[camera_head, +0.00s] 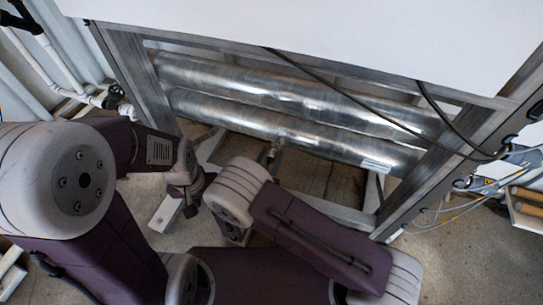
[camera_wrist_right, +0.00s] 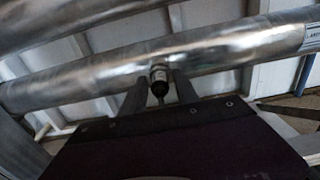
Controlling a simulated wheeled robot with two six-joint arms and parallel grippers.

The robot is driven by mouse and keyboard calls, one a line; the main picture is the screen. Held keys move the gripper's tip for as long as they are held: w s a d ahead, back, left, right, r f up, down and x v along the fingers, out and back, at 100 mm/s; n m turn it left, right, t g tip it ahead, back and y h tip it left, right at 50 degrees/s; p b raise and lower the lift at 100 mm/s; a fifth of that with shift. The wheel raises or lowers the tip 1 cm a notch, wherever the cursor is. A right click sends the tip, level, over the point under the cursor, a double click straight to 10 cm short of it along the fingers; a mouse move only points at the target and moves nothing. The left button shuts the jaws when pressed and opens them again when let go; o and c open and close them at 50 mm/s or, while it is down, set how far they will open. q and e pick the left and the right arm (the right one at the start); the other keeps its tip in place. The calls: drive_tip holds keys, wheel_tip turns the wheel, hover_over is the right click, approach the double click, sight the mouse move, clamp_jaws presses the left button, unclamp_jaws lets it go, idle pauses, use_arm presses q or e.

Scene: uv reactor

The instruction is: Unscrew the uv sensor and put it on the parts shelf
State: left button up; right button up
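The UV sensor (camera_wrist_right: 159,78) is a small metal fitting with a black end, sticking out of the underside of the lower steel tube (camera_wrist_right: 215,52). In the head view a small fitting (camera_head: 271,151) shows under that tube. My right gripper (camera_wrist_right: 159,88) has one finger on each side of the sensor, with gaps visible, so it looks open around it. In the head view my own arm partly hides that gripper. My left arm is at the left, clear of the tubes, and its fingers cannot be made out. I cannot identify the parts shelf for sure.
The metal frame (camera_head: 435,172) surrounds the two steel tubes, with a white panel (camera_head: 330,35) above. Dark cables (camera_head: 440,118) hang across the right side. A tray with tan cylinders (camera_head: 527,196) stands at the right edge. White pipes (camera_head: 50,60) run along the left.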

clamp_jaws()
drive_tip(key=shift+r+n+p, duration=0.15)
drive_tip(key=shift+n+p, duration=0.5)
drive_tip(key=shift+n, duration=0.05)
drive_tip(key=n+p, duration=0.1)
drive_tip(key=n, duration=0.1)
drive_tip(key=shift+n+p, duration=0.3)
drive_tip(key=shift+p, duration=0.05)
drive_tip(key=shift+n, duration=0.6)
drive_tip(key=shift+n+p, duration=0.6)
drive_tip(key=shift+p, duration=0.05)
drive_tip(key=n+p, duration=0.1)
drive_tip(key=n, duration=0.1)
drive_tip(key=shift+n, duration=1)
